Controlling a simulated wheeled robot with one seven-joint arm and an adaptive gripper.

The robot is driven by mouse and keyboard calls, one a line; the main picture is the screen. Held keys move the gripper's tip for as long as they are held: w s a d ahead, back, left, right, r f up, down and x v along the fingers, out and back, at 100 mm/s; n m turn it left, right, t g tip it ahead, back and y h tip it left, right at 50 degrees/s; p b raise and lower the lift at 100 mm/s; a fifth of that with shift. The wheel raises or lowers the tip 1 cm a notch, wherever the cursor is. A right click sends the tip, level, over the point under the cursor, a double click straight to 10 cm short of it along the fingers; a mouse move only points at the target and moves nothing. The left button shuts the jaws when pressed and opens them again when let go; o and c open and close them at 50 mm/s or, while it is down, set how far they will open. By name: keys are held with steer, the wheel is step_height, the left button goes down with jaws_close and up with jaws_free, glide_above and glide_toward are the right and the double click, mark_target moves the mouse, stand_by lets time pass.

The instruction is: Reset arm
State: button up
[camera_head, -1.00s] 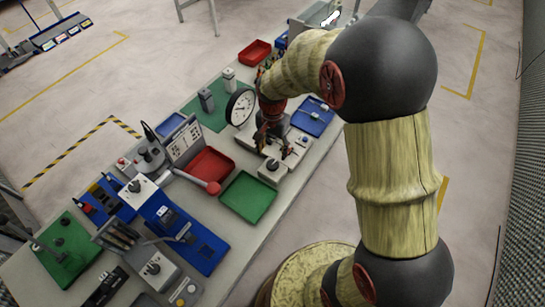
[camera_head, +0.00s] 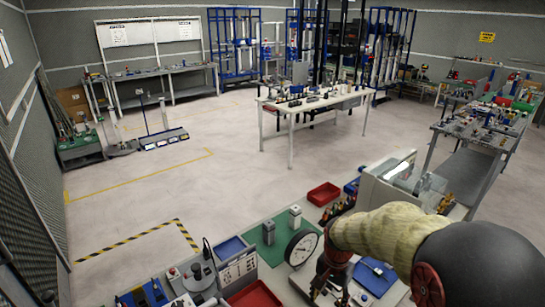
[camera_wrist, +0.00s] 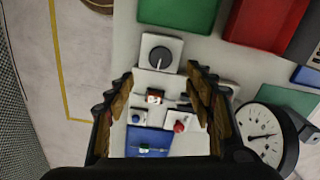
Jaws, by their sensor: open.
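My gripper (camera_wrist: 160,74) is open in the wrist view, with its two fingers spread and nothing between them. Beyond the fingers lie a grey box with a black knob (camera_wrist: 160,53) and small parts on a blue tray (camera_wrist: 148,141). In the head view my gripper (camera_head: 327,282) is low at the bottom edge, beside the round white dial gauge (camera_head: 301,247), and its fingertips are partly cut off. My arm, in a pale yellow cover with a dark joint, reaches in from the lower right. The gauge (camera_wrist: 262,133) is right of the fingers in the wrist view.
The bench below holds a red bin (camera_head: 324,194), a green mat (camera_head: 270,238) and a blue tray (camera_head: 374,277). In the wrist view a green tray (camera_wrist: 180,12) and a red tray (camera_wrist: 266,22) lie above the fingers. Open floor (camera_head: 150,165) lies beyond the bench.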

steer(key=s+r+n+t+b, duration=0.2)
steer(key=s+r+n+b, duration=0.1)
steer(key=s+r, duration=0.5)
steer(key=s+r+n+t+b, duration=0.3)
steer(key=s+r+n, duration=0.2)
steer(key=s+r, duration=0.3)
steer(key=s, duration=0.4)
steer(key=shift+s+t, duration=0.3)
steer(key=shift+s, duration=0.05)
steer(key=shift+a+r, duration=0.1)
